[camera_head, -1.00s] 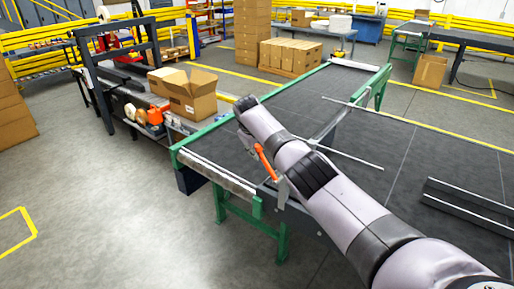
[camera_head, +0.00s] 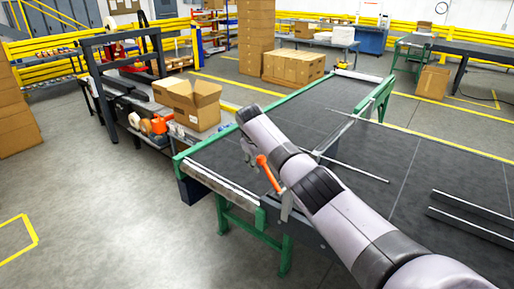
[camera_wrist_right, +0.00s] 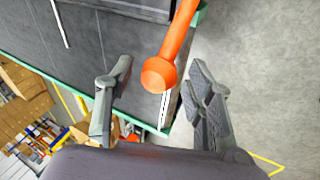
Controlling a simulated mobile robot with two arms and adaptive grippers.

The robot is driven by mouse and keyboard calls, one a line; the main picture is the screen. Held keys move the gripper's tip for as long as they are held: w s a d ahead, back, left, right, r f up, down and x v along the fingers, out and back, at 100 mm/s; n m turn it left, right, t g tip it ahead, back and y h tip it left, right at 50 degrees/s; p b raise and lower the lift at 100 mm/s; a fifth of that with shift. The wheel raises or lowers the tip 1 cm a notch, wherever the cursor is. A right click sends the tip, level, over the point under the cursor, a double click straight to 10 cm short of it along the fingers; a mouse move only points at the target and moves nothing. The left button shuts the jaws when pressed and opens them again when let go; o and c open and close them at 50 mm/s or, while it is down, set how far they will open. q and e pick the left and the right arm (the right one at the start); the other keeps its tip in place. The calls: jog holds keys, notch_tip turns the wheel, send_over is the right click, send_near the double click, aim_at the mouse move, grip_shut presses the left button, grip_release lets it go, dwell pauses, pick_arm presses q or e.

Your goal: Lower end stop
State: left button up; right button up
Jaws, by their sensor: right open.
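The end stop's orange handle (camera_head: 268,174) stands up at a slant from a grey metal bracket (camera_head: 286,206) on the near edge of the dark conveyor table. My right arm crosses in front of the table. A grey finger of my right gripper (camera_head: 249,151) shows just left of the handle's top; the rest is hidden behind the arm. In the right wrist view the gripper (camera_wrist_right: 161,80) is open, and the handle's rounded end (camera_wrist_right: 159,74) lies between the two spread fingers, with space on both sides. My left gripper is not in view.
The conveyor table (camera_head: 330,98) has a green frame (camera_head: 235,222). A thin metal rod (camera_head: 352,168) and long rails (camera_head: 470,215) lie on its surface. An open carton (camera_head: 195,103) and tape rolls (camera_head: 150,124) sit on a bench at left. The floor in front is clear.

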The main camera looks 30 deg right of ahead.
jog(key=v, duration=1)
jog(key=shift+r, duration=0.35)
jog(key=shift+s+a, duration=0.15)
